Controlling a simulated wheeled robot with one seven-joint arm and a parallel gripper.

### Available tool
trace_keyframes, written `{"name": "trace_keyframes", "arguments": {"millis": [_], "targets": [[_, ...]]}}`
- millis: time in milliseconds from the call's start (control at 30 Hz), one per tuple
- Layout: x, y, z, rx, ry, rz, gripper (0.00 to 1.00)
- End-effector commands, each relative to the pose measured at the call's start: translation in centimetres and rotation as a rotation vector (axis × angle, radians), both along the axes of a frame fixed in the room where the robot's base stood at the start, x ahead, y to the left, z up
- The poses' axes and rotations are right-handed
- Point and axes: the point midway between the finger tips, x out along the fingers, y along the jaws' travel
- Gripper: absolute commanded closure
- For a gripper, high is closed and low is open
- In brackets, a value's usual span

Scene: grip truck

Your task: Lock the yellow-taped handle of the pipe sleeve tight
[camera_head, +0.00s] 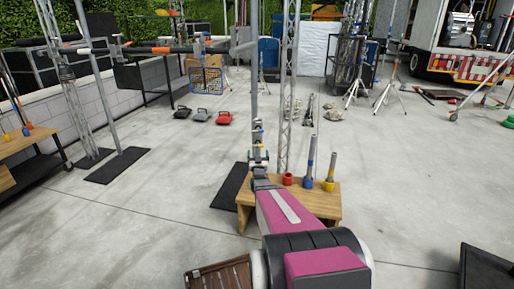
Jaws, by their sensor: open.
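A tall grey vertical pole (254,75) stands ahead of me, with a clamp-like fitting (257,126) on it that shows small coloured patches. The fitting is too small to tell which patch is the yellow-taped handle or how it is turned. My pink and black arm reaches forward, and my gripper (259,152) is open at its far end, just below the fitting in the picture. The fingers are tiny, and I cannot tell whether they touch anything.
A wooden table (262,220) stands below my arm, with red (288,179), blue (308,183) and yellow (329,184) holders; rods rise from the blue and yellow ones. A lattice truss (288,80) stands behind. Open concrete floor (420,180) lies right.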

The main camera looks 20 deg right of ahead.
Motion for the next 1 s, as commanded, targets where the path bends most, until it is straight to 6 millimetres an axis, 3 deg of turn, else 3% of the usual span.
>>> {"name": "trace_keyframes", "arguments": {"millis": [100,300,767,900,1000], "targets": [[2.1,-0.7,0.7,-0.001,-0.002,0.0,0.11],[4.3,-1.5,1.8,0.0,-0.001,0.0,0.11],[5.0,-1.7,2.2,0.0,0.001,0.0,0.11],[5.0,-1.7,2.2,0.0,0.001,0.0,0.56],[5.0,-1.7,2.2,0.0,0.001,0.0,0.6]]}}
